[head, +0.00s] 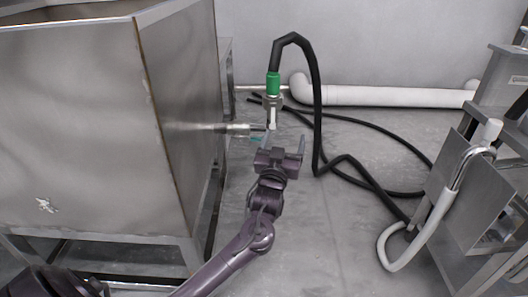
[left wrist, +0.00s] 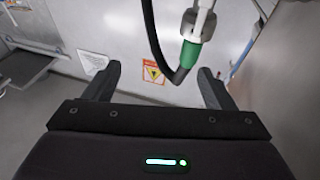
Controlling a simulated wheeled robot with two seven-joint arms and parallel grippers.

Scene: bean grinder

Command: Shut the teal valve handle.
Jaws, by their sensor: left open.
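A small teal piece, which looks like the valve handle (head: 256,138), shows beside the metal pipe stub (head: 238,129) on the steel tank's side. It is mostly hidden behind my left gripper and the fittings. A green hose connector (head: 273,84) with a pale fitting below it stands just above that spot. My left gripper (head: 283,143) is open and empty, just right of and in front of the teal piece. In the left wrist view, the green connector (left wrist: 190,54) hangs beyond the open fingers (left wrist: 159,70), nearer the right finger. I cannot make out the teal handle there. My right gripper is out of view.
The large steel tank (head: 80,110) stands close on the left. A black hose (head: 316,100) arches from the connector and runs over the floor. A white pipe (head: 390,96) lies along the back wall. A metal machine (head: 470,200) stands at the right. Floor between is mostly clear.

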